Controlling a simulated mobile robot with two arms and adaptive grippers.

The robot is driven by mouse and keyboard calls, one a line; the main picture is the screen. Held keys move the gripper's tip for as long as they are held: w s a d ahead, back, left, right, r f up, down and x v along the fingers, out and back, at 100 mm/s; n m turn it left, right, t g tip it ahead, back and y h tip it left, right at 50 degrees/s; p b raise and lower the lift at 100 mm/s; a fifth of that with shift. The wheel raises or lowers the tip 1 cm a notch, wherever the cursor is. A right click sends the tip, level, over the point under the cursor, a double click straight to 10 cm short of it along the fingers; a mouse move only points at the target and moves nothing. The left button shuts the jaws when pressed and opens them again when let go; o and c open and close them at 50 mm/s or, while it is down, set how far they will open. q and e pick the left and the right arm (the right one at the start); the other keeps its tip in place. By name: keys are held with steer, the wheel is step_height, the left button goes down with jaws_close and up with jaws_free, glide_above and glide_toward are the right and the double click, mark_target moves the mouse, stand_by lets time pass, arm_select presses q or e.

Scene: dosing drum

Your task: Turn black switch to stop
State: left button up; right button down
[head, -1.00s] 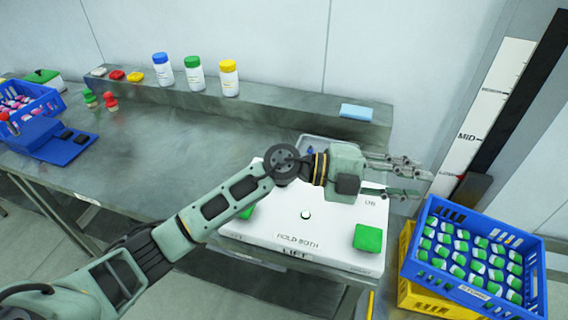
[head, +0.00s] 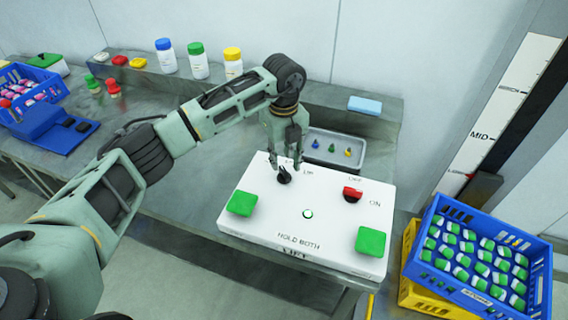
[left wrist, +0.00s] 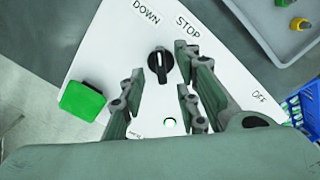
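The black switch (head: 284,178) is a round knob with a raised grip on the white control panel (head: 325,216). In the left wrist view the switch (left wrist: 161,63) has a light mark at its top end, aimed upward between the words DOWN and STOP; I cannot tell which it is set to. My left gripper (head: 287,167) points down just over the switch in the head view. In the left wrist view its fingers (left wrist: 160,98) are apart, one on each side below the switch, with nothing between them. Contact with the switch is not clear. My right gripper is not in view.
The panel also bears two green buttons (head: 241,203) (head: 370,241), a red switch (head: 352,194) and a small round light (head: 308,214). A grey tray (head: 351,147) with small coloured pieces lies behind. A blue crate (head: 480,240) of green-capped bottles stands at the right.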

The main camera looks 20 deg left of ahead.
mark_target(284, 170)
arm_select(q)
steer(key=shift+f+p, duration=0.35)
steer(key=shift+f, duration=1.6)
jaws_close()
